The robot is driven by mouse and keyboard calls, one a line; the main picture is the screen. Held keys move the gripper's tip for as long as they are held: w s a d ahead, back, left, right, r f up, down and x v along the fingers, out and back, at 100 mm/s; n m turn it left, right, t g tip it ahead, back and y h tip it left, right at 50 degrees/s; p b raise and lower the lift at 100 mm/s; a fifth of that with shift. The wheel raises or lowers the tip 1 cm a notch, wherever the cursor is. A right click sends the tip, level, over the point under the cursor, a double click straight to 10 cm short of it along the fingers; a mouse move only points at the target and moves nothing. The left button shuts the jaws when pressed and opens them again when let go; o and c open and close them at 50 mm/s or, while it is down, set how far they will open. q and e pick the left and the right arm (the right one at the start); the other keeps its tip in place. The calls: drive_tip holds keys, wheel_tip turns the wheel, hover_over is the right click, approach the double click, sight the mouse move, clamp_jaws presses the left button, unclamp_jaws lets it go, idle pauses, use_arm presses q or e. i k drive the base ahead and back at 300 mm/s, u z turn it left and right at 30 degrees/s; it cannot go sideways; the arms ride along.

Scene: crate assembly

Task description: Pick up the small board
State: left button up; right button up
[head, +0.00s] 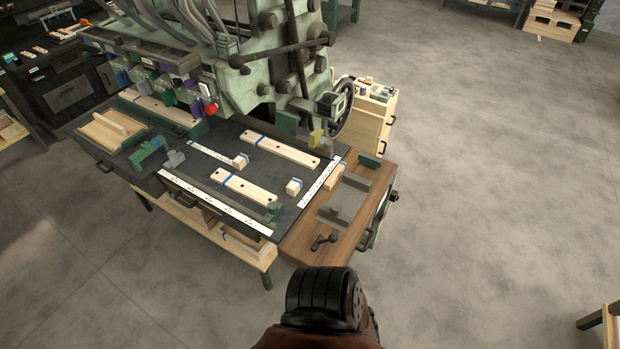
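On the dark bench top (215,160) lie two pale wooden boards with dark holes and blue bands: a longer board (280,150) at the back and a shorter board (245,187) nearer the front. Two small wooden blocks with blue marks, a left block (240,161) and a right block (293,187), lie near them. Another pale banded piece (335,177) is at the bench's right side. I cannot tell for certain which piece is the small board. Neither of my grippers is in view; only a dark, rounded part of my own body shows at the bottom.
White ruled strips (320,182) mark the bench top. A wooden side table with a grey vise (345,200) adjoins the right. A large green machine (265,50) stands behind. A drawer cabinet (370,110) is at the back right.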

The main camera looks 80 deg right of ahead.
sight(254, 192)
drive_tip(key=z, duration=1.6)
